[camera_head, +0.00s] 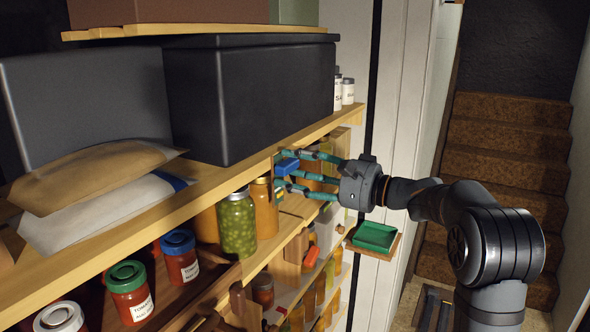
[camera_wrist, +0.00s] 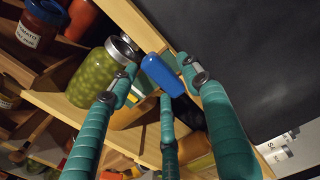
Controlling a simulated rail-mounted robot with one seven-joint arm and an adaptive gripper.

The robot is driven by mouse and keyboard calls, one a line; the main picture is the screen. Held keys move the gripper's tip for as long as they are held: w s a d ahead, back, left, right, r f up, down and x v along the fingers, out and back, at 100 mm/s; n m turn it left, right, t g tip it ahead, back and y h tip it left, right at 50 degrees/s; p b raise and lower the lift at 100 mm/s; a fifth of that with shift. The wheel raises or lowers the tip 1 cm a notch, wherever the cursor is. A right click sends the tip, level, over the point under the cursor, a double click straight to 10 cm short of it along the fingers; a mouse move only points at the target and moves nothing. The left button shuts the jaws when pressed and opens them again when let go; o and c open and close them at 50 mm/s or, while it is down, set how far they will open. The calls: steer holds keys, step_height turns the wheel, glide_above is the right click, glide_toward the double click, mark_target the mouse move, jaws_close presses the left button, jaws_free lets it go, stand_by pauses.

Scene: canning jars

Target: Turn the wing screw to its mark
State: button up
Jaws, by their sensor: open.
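A blue rounded bar, which looks like the wing screw (camera_head: 287,166), is at the shelf's front edge in the head view. In the wrist view the wing screw (camera_wrist: 163,74) sits between my fingertips, with a black part beside it. I cannot make out its mark. My three-fingered teal gripper (camera_head: 281,171) reaches in from the right with its fingers spread around the screw. In the wrist view my gripper (camera_wrist: 157,78) is open, and I cannot tell whether any finger touches the screw. The fingers partly hide the area around it.
A large black box (camera_head: 250,95) stands on the upper shelf (camera_head: 205,180) behind the screw. A jar of green contents (camera_head: 238,225) and several other jars stand below. Two sacks (camera_head: 95,175) lie at left. A green tray (camera_head: 375,236) is below my arm. Stairs (camera_head: 510,130) are at right.

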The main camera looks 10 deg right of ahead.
steer(key=shift+c, duration=0.6)
steer(key=c, duration=1)
steer(key=shift+m, duration=0.3)
steer(key=shift+c, duration=0.2)
